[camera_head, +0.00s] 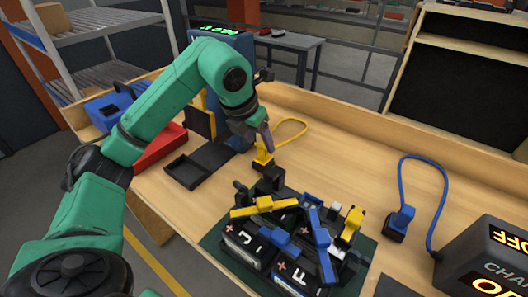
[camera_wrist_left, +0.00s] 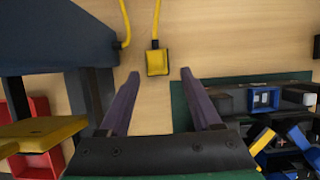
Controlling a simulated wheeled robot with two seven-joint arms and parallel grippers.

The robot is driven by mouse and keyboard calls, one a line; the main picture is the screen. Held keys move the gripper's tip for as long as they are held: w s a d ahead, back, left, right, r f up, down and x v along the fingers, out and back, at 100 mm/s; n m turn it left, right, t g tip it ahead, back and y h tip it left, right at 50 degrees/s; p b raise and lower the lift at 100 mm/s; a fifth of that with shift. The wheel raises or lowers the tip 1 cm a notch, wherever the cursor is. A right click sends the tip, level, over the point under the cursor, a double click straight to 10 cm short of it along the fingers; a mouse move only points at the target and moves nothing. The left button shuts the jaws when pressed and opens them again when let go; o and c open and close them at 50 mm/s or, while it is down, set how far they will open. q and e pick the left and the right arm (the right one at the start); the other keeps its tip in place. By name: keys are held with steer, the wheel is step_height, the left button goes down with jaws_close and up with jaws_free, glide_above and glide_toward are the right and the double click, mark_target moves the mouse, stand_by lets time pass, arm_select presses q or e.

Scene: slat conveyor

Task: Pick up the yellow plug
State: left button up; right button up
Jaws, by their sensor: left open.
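The yellow plug (camera_head: 263,161) stands on the wooden bench, with a yellow cable (camera_head: 293,128) looping away behind it. In the left wrist view the yellow plug (camera_wrist_left: 158,62) lies between and just beyond the two fingertips, its cable running up. My left gripper (camera_head: 262,139) is open and empty, pointing down just above the plug in the head view. The open left gripper (camera_wrist_left: 160,74) also shows in the wrist view, its fingers either side of the plug's line and apart from it. The right gripper is not in view.
Batteries (camera_head: 246,245) with yellow and blue clamps sit on a dark green mat (camera_head: 211,241) close in front of the plug. A blue plug (camera_head: 401,219) stands further right beside a dark charger (camera_head: 485,262). A red tray (camera_head: 158,151) and black tray (camera_head: 186,171) lie left.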

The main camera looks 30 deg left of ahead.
mark_target(262, 145)
arm_select(q)
steer(key=x, duration=0.1)
steer(key=p+x, duration=0.1)
steer(key=x, duration=0.1)
steer(key=p+x, duration=0.1)
steer(key=x, duration=0.1)
steer(key=shift+w+a, duration=0.3)
steer(key=shift+w, duration=0.05)
steer(key=shift+w+f, duration=0.1)
steer(key=shift+f, duration=0.2)
steer(key=shift+c, duration=0.3)
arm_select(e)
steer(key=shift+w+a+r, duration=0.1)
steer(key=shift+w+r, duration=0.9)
arm_select(q)
jaws_close()
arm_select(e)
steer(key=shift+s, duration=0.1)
arm_select(q)
steer(key=shift+r, duration=0.1)
